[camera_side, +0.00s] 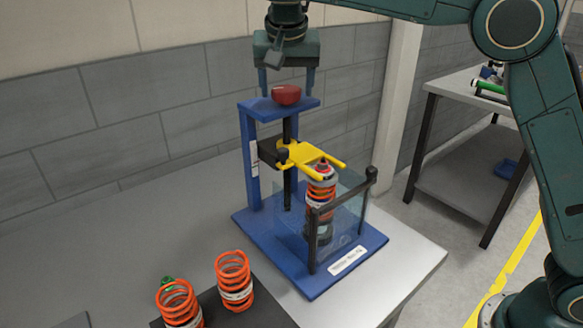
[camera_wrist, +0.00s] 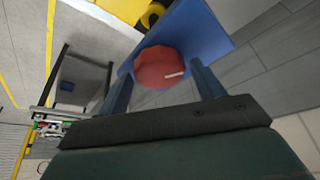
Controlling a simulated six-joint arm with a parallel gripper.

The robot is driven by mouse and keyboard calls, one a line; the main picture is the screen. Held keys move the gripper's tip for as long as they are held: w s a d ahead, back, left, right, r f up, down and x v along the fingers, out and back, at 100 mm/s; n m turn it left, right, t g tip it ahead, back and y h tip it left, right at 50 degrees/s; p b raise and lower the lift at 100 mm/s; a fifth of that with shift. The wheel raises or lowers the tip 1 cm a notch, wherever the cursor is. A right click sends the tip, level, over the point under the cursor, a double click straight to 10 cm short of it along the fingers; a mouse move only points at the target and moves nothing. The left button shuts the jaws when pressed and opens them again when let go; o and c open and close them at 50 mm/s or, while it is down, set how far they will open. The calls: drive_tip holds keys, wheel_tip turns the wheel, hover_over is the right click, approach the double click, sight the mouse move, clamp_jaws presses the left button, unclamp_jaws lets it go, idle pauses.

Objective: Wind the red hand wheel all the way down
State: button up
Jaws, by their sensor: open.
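The red hand wheel (camera_side: 286,94) sits on top of the blue press frame (camera_side: 248,160). My gripper (camera_side: 290,88) is above it, pointing down, with its two blue fingers apart, one on each side of the wheel. In the wrist view the wheel (camera_wrist: 160,67) shows between the open fingers (camera_wrist: 160,80), with a pale mark on its face. I cannot tell whether either finger touches it. Below, the yellow fork (camera_side: 300,154) is at the upper end of an orange spring with a strut (camera_side: 321,188), which stands upright inside a clear guard (camera_side: 350,210).
Two loose orange springs (camera_side: 234,280) stand on a dark mat (camera_side: 255,312) at the front left. A black guard bar (camera_side: 345,198) crosses the front of the fixture. A second table (camera_side: 450,165) stands at the right.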

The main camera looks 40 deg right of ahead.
drive_tip(key=shift+d+n, duration=0.1)
drive_tip(key=shift+n, duration=0.3)
drive_tip(key=shift+n+t+y, duration=0.4)
drive_tip(key=shift+n+y, duration=0.5)
drive_tip(key=shift+n, duration=1.2)
drive_tip(key=n+y, duration=0.2)
drive_tip(key=n, duration=0.3)
drive_tip(key=shift+n+g+y, duration=0.2)
drive_tip(key=shift+n+y, duration=0.25)
drive_tip(key=shift+n, duration=0.85)
drive_tip(key=shift+n+g+y, duration=0.2)
drive_tip(key=shift+n+y, duration=0.25)
drive_tip(key=shift+n, duration=0.85)
drive_tip(key=shift+n+g+y, duration=0.4)
drive_tip(key=shift+n, duration=1.1)
drive_tip(key=shift+n+g, duration=0.4)
drive_tip(key=shift+n, duration=0.6)
drive_tip(key=shift+y, duration=0.3)
